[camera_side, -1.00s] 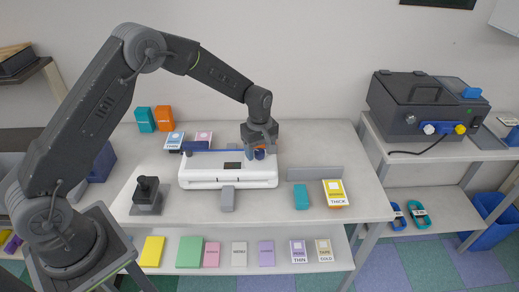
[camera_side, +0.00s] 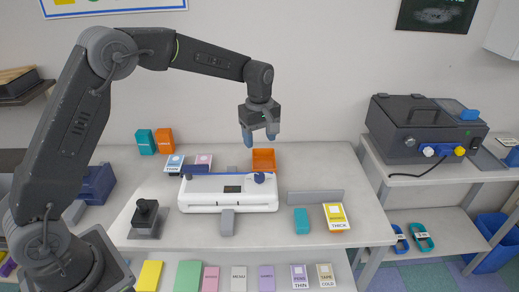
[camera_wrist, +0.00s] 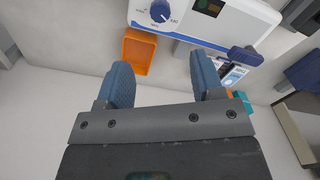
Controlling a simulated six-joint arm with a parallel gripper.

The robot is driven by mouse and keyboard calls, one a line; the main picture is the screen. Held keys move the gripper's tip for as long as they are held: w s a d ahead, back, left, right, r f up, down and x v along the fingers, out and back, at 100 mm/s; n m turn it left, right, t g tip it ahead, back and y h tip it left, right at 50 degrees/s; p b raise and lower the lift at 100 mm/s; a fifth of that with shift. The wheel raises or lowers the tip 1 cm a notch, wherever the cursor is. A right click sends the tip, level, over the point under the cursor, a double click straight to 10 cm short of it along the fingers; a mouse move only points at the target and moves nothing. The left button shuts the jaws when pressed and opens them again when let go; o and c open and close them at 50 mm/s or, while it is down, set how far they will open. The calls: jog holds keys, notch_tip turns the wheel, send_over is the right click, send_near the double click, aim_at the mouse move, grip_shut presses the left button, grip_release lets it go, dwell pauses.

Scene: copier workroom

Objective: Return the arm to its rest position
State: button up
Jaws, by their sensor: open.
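My gripper (camera_side: 260,136) is open and empty, raised in the air above the back of the table. Its two blue-grey fingers point down, apart from each other; the wrist view also shows them (camera_wrist: 163,85) spread with nothing between. Below it stands a white laminator-like machine (camera_side: 215,200) with a blue bar along its top, a small dark display and a blue knob (camera_side: 259,178). In the wrist view the machine (camera_wrist: 235,12) is at the top, its blue dial (camera_wrist: 160,11) visible. My arm is bent at the elbow, reaching over the table from the left.
An orange tray (camera_side: 264,160) lies behind the machine. A black stamp-like tool (camera_side: 146,212) stands at the left, a grey block (camera_side: 227,222) in front. A teal block (camera_side: 301,221) and yellow-labelled THICK pack (camera_side: 336,216) are at right. A dark machine (camera_side: 425,128) stands on the right-hand shelf.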

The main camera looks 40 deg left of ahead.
jog(key=shift+r, duration=0.4)
jog(key=s+d+r+m+t, duration=0.1)
jog(key=s+r+m+t, duration=0.2)
jog(key=s+r+m, duration=0.75)
jog(key=s+m+t, duration=0.2)
jog(key=s+m, duration=0.2)
jog(key=s, duration=1.6)
jog(key=shift+s+d+t, duration=0.2)
jog(key=shift+d+t, duration=0.1)
jog(key=shift+d, duration=0.05)
jog(key=shift+r, duration=0.1)
